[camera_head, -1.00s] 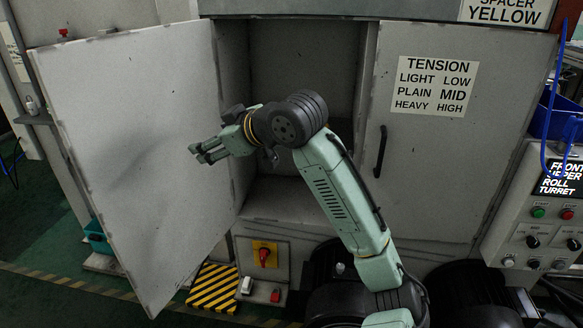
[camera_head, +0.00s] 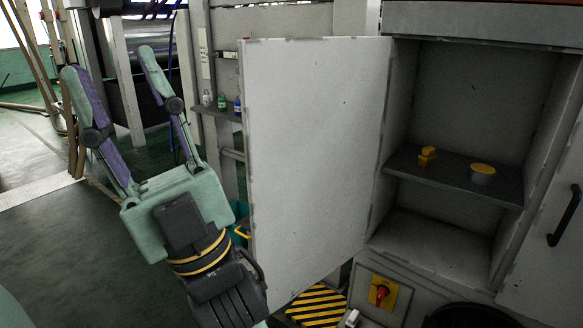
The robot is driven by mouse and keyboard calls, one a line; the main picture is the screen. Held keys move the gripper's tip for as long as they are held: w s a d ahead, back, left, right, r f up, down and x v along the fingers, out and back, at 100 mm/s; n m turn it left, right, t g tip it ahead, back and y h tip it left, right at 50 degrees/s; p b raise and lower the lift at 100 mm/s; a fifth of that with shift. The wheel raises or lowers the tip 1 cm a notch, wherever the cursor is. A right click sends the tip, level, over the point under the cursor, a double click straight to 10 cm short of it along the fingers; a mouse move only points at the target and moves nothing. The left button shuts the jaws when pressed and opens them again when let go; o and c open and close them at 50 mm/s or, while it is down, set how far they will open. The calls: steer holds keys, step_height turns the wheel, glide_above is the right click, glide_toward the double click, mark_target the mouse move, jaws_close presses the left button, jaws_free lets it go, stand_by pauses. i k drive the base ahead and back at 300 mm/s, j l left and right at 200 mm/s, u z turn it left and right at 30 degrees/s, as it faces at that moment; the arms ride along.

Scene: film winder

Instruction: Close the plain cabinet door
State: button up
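The plain cabinet door (camera_head: 312,150) is a blank pale grey panel, standing wide open to the left of the cabinet opening. Its hinge side is at the right, along the cabinet (camera_head: 388,215). My gripper (camera_head: 112,62) is left of the door, with its two long fingers spread wide apart and nothing between them. The fingers point up and away, and a gap shows between them and the door's free edge. The gripper's dark wrist is in front of the door's lower left corner. I cannot tell whether the wrist touches the door.
Inside the cabinet a shelf (camera_head: 450,184) holds yellow blocks (camera_head: 427,156) and a yellow-topped round item (camera_head: 482,173). A small shelf with bottles (camera_head: 222,103) is behind the open door. Green floor (camera_head: 60,220) is clear at left.

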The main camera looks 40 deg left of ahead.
mark_target(312, 107)
steer(key=j+u, duration=0.3)
steer(key=u, duration=0.15)
steer(key=i+j+u, duration=0.15)
steer(key=u, duration=0.3)
steer(key=i+j+u, duration=0.15)
steer(key=j+u, duration=0.2)
steer(key=u, duration=0.15)
steer(key=i+j+u, duration=0.15)
steer(key=u, duration=0.3)
steer(key=i+j+u, duration=0.1)
steer(key=u, duration=0.35)
steer(key=i+z, duration=0.35)
steer(key=i+j+z, duration=0.1)
steer(key=z, duration=0.25)
steer(key=i+j+z, duration=0.35)
steer(key=i+z, duration=0.15)
steer(key=z, duration=0.35)
steer(key=i+z, duration=0.1)
steer(key=z, duration=0.4)
steer(key=i+j+z, duration=0.1)
steer(key=z, duration=0.4)
steer(key=i+j+z, duration=0.15)
steer(key=z, duration=0.2)
steer(key=i+j+z, duration=0.15)
steer(key=z, duration=0.2)
steer(key=k+j+u, duration=0.2)
steer(key=k+u, duration=0.25)
steer(key=k+j+u, duration=0.4)
